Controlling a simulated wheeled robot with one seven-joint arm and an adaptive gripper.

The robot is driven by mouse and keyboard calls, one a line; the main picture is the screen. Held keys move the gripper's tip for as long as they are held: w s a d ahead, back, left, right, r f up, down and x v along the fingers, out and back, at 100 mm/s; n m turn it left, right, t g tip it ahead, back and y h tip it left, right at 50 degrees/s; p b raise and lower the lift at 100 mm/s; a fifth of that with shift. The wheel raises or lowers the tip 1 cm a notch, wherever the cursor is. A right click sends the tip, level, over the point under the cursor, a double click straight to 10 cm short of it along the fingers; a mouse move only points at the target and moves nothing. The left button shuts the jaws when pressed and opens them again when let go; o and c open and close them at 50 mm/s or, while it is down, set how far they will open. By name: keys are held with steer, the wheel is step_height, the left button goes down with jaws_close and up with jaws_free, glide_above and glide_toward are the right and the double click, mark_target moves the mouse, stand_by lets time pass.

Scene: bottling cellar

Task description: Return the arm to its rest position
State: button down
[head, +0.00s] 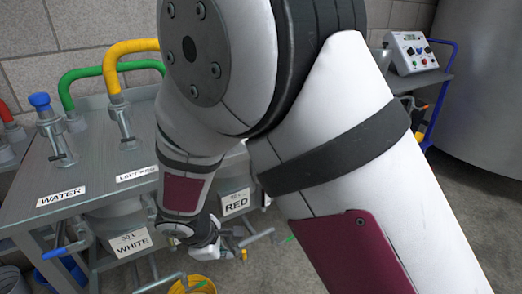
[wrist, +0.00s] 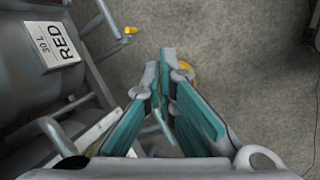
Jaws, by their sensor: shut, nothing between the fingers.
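My gripper (wrist: 168,65) is in the middle of the wrist view, with grey and teal fingers. Its fingertips are together, with nothing held between them. In the head view my white arm fills the centre and right, bent downward. The gripper is mostly hidden there, low beside the kegs.
A metal bench (head: 25,205) with taps and WATER label (head: 61,196) stands left. Below are the WHITE keg label (head: 130,242) and RED keg label (wrist: 55,45). A yellow bucket (head: 200,285) is low. A control box (head: 411,53) sits on a trolley near a large tank (head: 485,90).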

steer(key=d+r+m+h, duration=0.1)
steer(key=d+r+m, duration=0.4)
steer(key=d+r, duration=0.6)
steer(key=s+d+r+m+g, duration=0.2)
steer(key=s+d+r+m, duration=0.45)
steer(key=d+r, duration=0.4)
steer(key=s+d+r+m+g+y, duration=0.15)
steer(key=s+d+m, duration=0.25)
steer(key=s, duration=0.7)
steer(key=s+d+r+m+y, duration=0.2)
steer(key=s+d+m, duration=0.1)
steer(key=s, duration=0.8)
step_height(320, 180, up, 29)
steer(key=t+p, duration=0.4)
steer(key=p, duration=2.4)
steer(key=shift+w+d+r, duration=0.15)
steer(key=shift+d+r, duration=0.05)
steer(key=shift+d, duration=0.1)
